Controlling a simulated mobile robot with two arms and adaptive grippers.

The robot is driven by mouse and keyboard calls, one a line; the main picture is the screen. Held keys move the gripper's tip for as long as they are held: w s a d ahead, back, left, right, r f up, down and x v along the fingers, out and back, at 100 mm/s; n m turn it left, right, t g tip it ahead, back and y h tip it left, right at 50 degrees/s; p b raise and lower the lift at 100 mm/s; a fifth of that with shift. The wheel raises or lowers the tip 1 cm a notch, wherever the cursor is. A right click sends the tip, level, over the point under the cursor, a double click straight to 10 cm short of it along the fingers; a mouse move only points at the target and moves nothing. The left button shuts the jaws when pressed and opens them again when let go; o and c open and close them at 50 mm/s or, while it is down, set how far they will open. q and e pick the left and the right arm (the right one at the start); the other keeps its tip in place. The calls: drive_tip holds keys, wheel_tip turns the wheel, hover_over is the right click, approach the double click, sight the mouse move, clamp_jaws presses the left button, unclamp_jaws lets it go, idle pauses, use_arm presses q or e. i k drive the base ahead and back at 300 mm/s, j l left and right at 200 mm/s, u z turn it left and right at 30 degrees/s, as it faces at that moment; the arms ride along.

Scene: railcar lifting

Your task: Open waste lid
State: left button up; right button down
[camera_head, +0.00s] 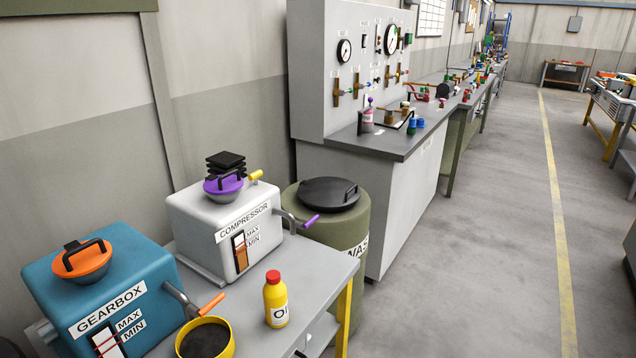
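The waste drum (357,226) is an olive-green cylinder standing between the compressor's table and the grey test bench. Its label is partly cut off and shows "WAS". A round black lid (323,194) with a dark handle (350,192) at its right side lies flat on the drum's top. Part of the drum's lower left side is hidden behind the table. Neither of my grippers shows in the head view.
A grey table (312,265) carries the blue gearbox (130,285), the white compressor (200,222), a yellow oil bottle (276,303) and a yellow container of dark contents (216,325). The test bench (420,145) stands behind the drum. The floor (480,260) at right is clear.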

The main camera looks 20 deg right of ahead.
sight(324, 192)
drive_tip(key=i+l+u, duration=0.1)
drive_tip(key=l, duration=0.35)
drive_tip(key=i+l+u, duration=0.1)
drive_tip(key=l, duration=0.4)
drive_tip(key=i+l+u, duration=0.15)
drive_tip(key=l, duration=0.35)
drive_tip(key=i+l+u, duration=0.1)
drive_tip(key=l, duration=0.4)
drive_tip(key=i+l+u, duration=0.1)
drive_tip(key=l, duration=0.4)
drive_tip(key=i, duration=0.1)
